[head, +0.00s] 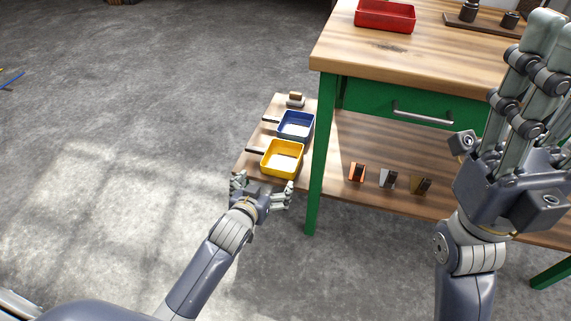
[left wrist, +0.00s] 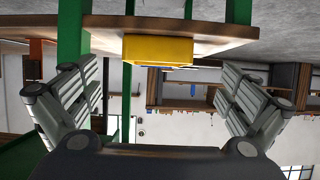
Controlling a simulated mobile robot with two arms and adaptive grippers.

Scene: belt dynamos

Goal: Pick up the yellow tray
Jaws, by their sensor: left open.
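The yellow tray (head: 282,159) is a small open box on the low wooden shelf, left of the workbench's front leg. My left gripper (head: 263,186) is open and empty, just in front of the tray at the shelf's near edge. In the left wrist view, upside down, the yellow tray (left wrist: 158,50) lies ahead between the open fingers (left wrist: 160,95), apart from them. My right gripper (head: 530,70) is raised at the right, over the workbench side; its fingers point up, and how far they are open is unclear.
A blue tray (head: 296,125) sits just behind the yellow one. The green bench leg (head: 319,155) stands close to the right. A red tray (head: 385,15) lies on the bench top. Several small coloured parts (head: 388,179) stand on the lower shelf.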

